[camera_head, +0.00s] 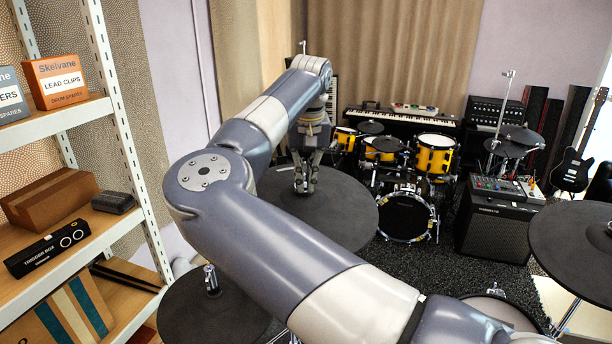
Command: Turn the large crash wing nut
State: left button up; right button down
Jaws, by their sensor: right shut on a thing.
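My right gripper (304,188) points down at the middle of a large dark cymbal pad (345,222). Its fingers are shut on the wing nut at the pad's centre, and they hide nearly all of the nut. My right arm crosses the middle of the view and covers part of the pad's left and near side. My left gripper is not in view.
Another dark pad (195,318) with a wing nut (211,280) on its stem lies at the lower left. A third pad (570,245) is at the right edge. A shelf rack (118,115) stands close on the left. Yellow drums (435,155) and an amplifier (492,228) stand behind.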

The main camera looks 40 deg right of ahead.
jog(key=shift+w+r, duration=0.1)
jog(key=shift+r, duration=0.1)
dwell(0.3)
jog(key=c, duration=1.9)
grip_release()
jog(key=shift+o, duration=0.9)
jog(key=shift+f, duration=0.1)
notch_tip(320, 180, up, 12)
jog(key=s+a, duration=0.1)
jog(key=s, duration=0.1)
jog(key=shift+f, duration=0.15)
